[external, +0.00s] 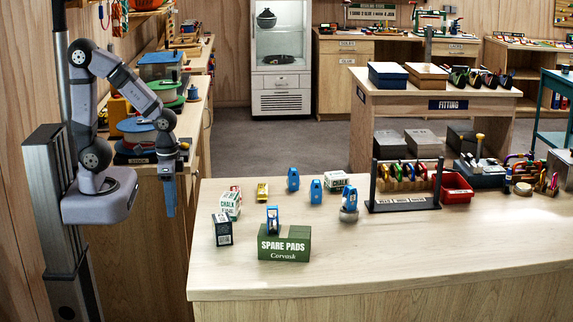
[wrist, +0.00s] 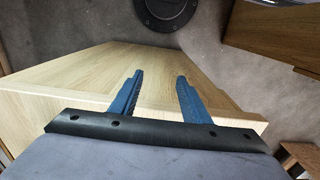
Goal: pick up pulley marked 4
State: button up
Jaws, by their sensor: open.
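Several blue pulleys are on the front counter in the external view. One pulley (external: 293,180) stands at the back and another pulley (external: 316,191) is just right of it. A third pulley (external: 348,205) is farther right, on a grey rounded thing. Another pulley (external: 272,219) is upright on the green Spare Pads box (external: 284,245). Their marks are too small to read, so I cannot tell which is marked 4. My gripper (external: 169,207) hangs left of the counter, pointing down, well apart from the pulleys. In the wrist view my gripper (wrist: 160,77) is open and empty.
Chalk boxes (external: 230,204), a small dark box (external: 222,230) and a yellow item (external: 262,192) stand near the pulleys. A rack of carabiners (external: 405,187) and a red bin (external: 456,189) are to the right. The counter's front right (external: 440,250) is clear.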

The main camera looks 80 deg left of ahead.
aim_at(290, 169)
jog(key=shift+o, duration=0.4)
jog(key=w+a+t+p, duration=0.1)
jog(key=w+a, duration=0.1)
jog(key=w, duration=0.3)
jog(key=w+a+r+n+t+p, duration=0.1)
jog(key=w+a+t, duration=0.1)
jog(key=w, duration=0.3)
jog(key=w+a+r+t+y+p, duration=0.1)
jog(key=w+a+p, duration=0.1)
jog(key=w, duration=0.4)
jog(key=shift+w+a+r+n, duration=0.1)
jog(key=shift+a+r+n, duration=0.1)
jog(key=shift+a+n, duration=0.2)
jog(key=w+a+t, duration=0.2)
jog(key=w, duration=0.3)
jog(key=w+a+t+p, duration=0.1)
jog(key=w+a+t, duration=0.2)
jog(key=w, duration=0.3)
jog(key=w+a+m+t+p, duration=0.1)
jog(key=w+a+t, duration=0.2)
jog(key=w, duration=0.2)
jog(key=shift+w+r, duration=0.2)
jog(key=shift+r, duration=0.1)
jog(key=shift+w+a+r+t, duration=0.25)
jog(key=shift+w+t, duration=0.35)
jog(key=shift+t, duration=0.1)
jog(key=shift+w+p, duration=0.1)
jog(key=shift+p, duration=0.2)
